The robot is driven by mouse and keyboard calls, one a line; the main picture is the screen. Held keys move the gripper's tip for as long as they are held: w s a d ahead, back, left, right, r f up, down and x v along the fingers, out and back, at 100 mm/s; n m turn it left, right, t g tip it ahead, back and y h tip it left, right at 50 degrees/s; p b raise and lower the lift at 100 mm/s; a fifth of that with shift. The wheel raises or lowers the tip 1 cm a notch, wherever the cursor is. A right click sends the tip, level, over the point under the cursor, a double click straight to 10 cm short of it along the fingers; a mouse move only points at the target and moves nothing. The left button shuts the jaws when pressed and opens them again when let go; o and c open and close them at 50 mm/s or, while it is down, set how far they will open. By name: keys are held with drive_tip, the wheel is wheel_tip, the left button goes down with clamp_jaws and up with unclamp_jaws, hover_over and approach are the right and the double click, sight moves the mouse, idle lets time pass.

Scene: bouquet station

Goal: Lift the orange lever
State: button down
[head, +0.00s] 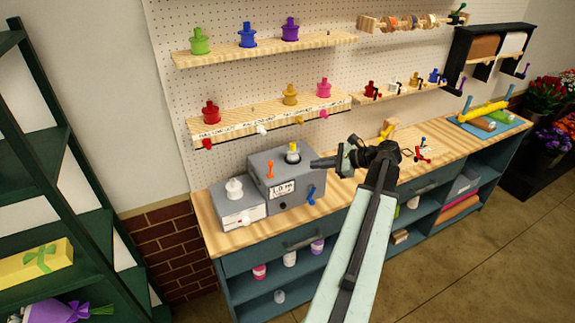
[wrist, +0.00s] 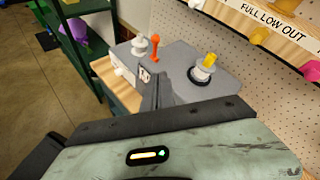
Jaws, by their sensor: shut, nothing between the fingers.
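The orange lever (head: 270,167) stands upright on the grey box (head: 290,180), near its left side. It also shows in the wrist view (wrist: 155,46), where it rises from the box's top beyond my fingers. My gripper (head: 316,163) is shut and empty, to the right of the box in the head view and pointing left toward it. In the wrist view my gripper (wrist: 157,82) shows as narrow grey fingers reaching toward the box, apart from the lever. How far the fingers are above the box is hard to tell.
A yellow knob (head: 293,149) on a ringed base sits on the box, between my gripper and the lever in the head view. A blue lever (head: 311,191) is on the box's front. A smaller box with a white knob (head: 234,189) stands left. A shelf (head: 250,118) hangs above.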

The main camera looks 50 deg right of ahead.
drive_tip(key=a+r+b+x, duration=0.1)
drive_tip(key=r+b+x, duration=0.1)
drive_tip(key=x, duration=1)
drive_tip(key=shift+w+a+b, duration=0.3)
drive_tip(key=shift+w+b, duration=0.25)
drive_tip(key=shift+w, duration=0.1)
drive_tip(key=shift+f, duration=0.1)
